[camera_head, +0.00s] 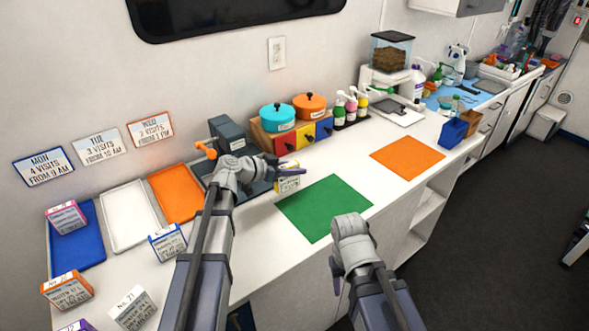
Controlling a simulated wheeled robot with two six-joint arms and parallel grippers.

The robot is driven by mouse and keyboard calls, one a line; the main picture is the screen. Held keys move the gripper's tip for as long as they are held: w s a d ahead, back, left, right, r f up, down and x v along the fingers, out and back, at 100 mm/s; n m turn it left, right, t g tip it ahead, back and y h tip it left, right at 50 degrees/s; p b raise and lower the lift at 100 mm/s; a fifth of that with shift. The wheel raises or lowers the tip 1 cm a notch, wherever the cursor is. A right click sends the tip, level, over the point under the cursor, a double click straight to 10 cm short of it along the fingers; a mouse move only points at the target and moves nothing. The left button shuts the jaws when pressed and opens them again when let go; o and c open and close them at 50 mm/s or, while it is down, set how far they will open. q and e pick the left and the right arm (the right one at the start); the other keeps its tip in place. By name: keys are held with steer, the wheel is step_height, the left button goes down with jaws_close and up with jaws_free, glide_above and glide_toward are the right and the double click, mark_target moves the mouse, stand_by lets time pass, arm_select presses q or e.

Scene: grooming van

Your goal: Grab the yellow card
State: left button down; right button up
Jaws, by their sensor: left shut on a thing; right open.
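The yellow card (288,185) is a small yellow-edged card with dark print, held above the counter at the left edge of the green mat (322,205). My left gripper (280,170) is shut on it, and the wrist hides part of the jaws. My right gripper (340,277) is over the counter's front edge, apart from everything; its fingers point down and left and it holds nothing visible.
Blue, white and orange trays (128,219) lie at the left, a pink-edged card (66,218) in the blue one. Several other cards stand in front. A drawer box with two pots (278,118) is behind. The orange mat (407,156) is bare.

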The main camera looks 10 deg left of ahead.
arm_select(q)
step_height(320, 180, up, 7)
steer(key=p, duration=0.5)
steer(key=shift+f+p, duration=0.1)
steer(key=shift+p, duration=0.25)
steer(key=shift+f, duration=0.1)
